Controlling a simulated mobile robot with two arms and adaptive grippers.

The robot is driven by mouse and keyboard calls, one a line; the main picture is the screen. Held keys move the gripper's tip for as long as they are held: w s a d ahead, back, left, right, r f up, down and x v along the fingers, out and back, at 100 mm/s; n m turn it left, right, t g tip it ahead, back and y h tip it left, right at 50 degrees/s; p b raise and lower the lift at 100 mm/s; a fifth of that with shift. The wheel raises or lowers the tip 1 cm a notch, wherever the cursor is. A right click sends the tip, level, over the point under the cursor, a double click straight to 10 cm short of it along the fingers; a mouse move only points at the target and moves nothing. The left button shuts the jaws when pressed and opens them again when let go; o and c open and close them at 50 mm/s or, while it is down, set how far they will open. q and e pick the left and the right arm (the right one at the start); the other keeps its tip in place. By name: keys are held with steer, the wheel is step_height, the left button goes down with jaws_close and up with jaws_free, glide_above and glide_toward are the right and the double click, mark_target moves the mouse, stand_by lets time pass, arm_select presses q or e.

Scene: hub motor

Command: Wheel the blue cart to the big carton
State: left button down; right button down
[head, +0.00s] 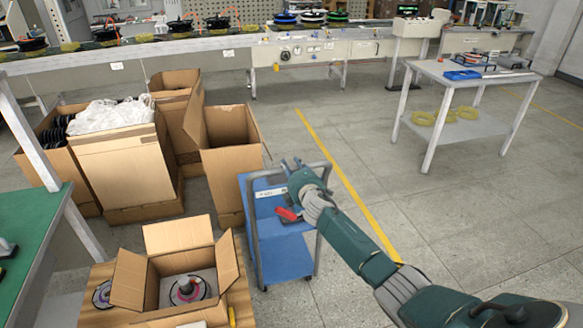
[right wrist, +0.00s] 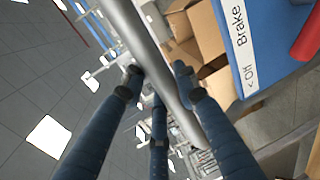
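The blue cart (head: 283,257) stands on the floor in the middle of the head view, with a grey tubular frame, a blue top and a lower deck. Its brake label (right wrist: 244,50) and red lever (right wrist: 306,38) show in the right wrist view. My right gripper (head: 290,166) is at the cart's upper rail. In the right wrist view its fingers (right wrist: 157,75) are spread, with the grey rail (right wrist: 150,50) running between them; contact is unclear. Large open cartons stand left of the cart: one with white bags (head: 125,170), and a tall one (head: 228,165) close beside it. My left gripper is out of view.
A small open carton (head: 140,285) holding a motor part sits on a wooden surface at front left. A green table (head: 40,225) is at the left edge. A yellow floor line (head: 340,175) runs right of the cart. Floor is clear towards the white table (head: 440,72).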

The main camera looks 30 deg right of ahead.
steer(key=c, duration=1.3)
jaws_free()
steer(key=v, duration=1.2)
steer(key=s+a+f+m+g+y, duration=0.1)
steer(key=s+f+m+g, duration=0.15)
steer(key=s+f, duration=0.8)
steer(key=s+a+f+m+g, duration=0.25)
steer(key=s+f, duration=0.25)
steer(key=f, duration=1)
steer(key=s+a+f+m+g+y, duration=0.1)
steer(key=s+f+m+g, duration=0.15)
steer(key=s+f, duration=0.75)
steer(key=s+a+f+m+g, duration=0.1)
steer(key=s+a+f, duration=0.3)
steer(key=s, duration=0.7)
steer(key=s+a+f+m+g+y, duration=0.1)
steer(key=s+a+f+m+g, duration=0.1)
steer(key=s+f, duration=0.7)
steer(key=s+a+f+m+g, duration=0.2)
steer(key=s+a+f+g, duration=0.2)
steer(key=s, duration=1)
step_height(320, 180, down, 3)
steer(key=shift+a+r+y, duration=0.2)
steer(key=shift+a+y, duration=0.2)
steer(key=shift+a, duration=0.45)
